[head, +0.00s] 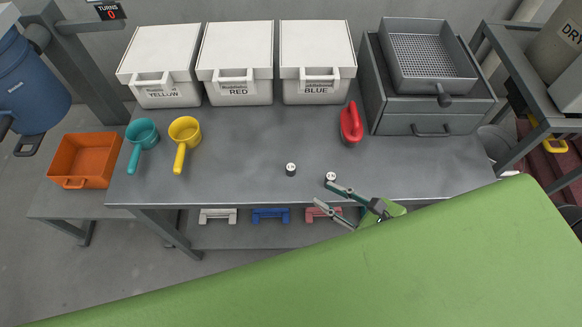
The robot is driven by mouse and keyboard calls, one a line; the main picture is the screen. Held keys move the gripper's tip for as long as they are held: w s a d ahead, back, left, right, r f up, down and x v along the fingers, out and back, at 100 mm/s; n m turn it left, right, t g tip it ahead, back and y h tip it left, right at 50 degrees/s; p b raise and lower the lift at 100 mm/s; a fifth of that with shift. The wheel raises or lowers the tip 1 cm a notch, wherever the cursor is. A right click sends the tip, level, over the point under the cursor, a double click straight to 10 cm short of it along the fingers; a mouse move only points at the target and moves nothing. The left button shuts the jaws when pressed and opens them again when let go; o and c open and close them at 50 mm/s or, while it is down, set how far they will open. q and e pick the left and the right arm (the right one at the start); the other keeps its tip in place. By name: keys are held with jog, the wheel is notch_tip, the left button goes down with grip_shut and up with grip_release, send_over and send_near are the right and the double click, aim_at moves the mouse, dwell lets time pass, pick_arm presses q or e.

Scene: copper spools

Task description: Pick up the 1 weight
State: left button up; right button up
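Two small black weights with white tops are on the grey bench (237,143). One weight (291,169) stands near the middle of the bench. The other weight (331,177) stands to its right, closer to the front edge. The markings on their tops are too small to read surely, so I cannot tell which is the 1 weight. My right gripper (322,193) is open and empty at the front edge of the bench. Its upper fingertip is very close to the right-hand weight; I cannot tell whether they touch. My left gripper is not in view.
White lidded boxes marked yellow (165,62), red (238,60) and blue (318,60) line the back. A teal scoop (142,134), yellow scoop (184,132) and red handled object (351,124) lie on the bench. A grey drawer unit (425,115) stands right. The bench middle is clear.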

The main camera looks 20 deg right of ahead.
jog(key=m, duration=0.1)
jog(key=p, duration=0.3)
send_near(293, 169)
jog(key=x, duration=0.4)
jog(key=shift+s+a+f, duration=0.1)
jog(key=shift+s+f, duration=0.1)
jog(key=shift+w+a, duration=0.15)
jog(key=shift+w, duration=0.25)
jog(key=shift+x, duration=2.3)
jog(key=shift+r, duration=0.1)
grip_shut()
